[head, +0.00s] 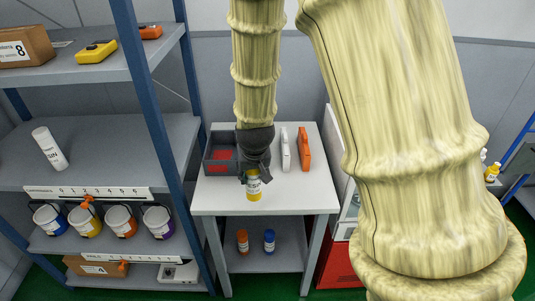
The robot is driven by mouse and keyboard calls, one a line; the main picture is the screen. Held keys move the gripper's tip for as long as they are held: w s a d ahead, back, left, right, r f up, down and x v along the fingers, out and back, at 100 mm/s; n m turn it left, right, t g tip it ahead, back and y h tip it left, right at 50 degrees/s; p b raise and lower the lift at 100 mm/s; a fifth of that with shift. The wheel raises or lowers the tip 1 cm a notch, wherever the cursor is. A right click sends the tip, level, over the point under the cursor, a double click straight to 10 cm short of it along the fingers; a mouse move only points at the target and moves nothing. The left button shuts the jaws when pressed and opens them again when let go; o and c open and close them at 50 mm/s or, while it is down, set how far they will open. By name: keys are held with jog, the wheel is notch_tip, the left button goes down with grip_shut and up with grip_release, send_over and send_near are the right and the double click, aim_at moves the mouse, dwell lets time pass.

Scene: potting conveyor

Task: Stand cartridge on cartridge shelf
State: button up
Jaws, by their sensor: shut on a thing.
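A white cartridge with dark lettering and a yellow lower end (254,187) is upright in my gripper (256,170), over the front part of the white table. My gripper points down and is shut on its upper part, hiding the top. I cannot tell whether its base touches the table. The cartridge shelf (120,150) is the middle grey level of the blue-posted rack at left, with a numbered label strip (88,192) on its front edge. A similar white cartridge (49,148) stands on it at the left, looking tilted in this view.
The white table (305,190) also bears a grey bin with red contents (221,155), a white piece (286,150) and an orange piece (304,148). A blue rack post (150,90) stands between table and shelf. Several pails (121,222) stand below. The shelf's middle and right are clear.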

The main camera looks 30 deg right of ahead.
jog(key=w+d+f+p, duration=0.2)
jog(key=w+d+p, duration=0.1)
jog(key=d, duration=0.3)
jog(key=w+d+f+p, duration=0.3)
jog(key=w+d, duration=0.1)
jog(key=d, duration=0.2)
dwell(0.5)
jog(key=shift+w+f, duration=0.1)
jog(key=shift+f, duration=0.05)
jog(key=o, duration=1.3)
jog(key=shift+c, duration=0.2)
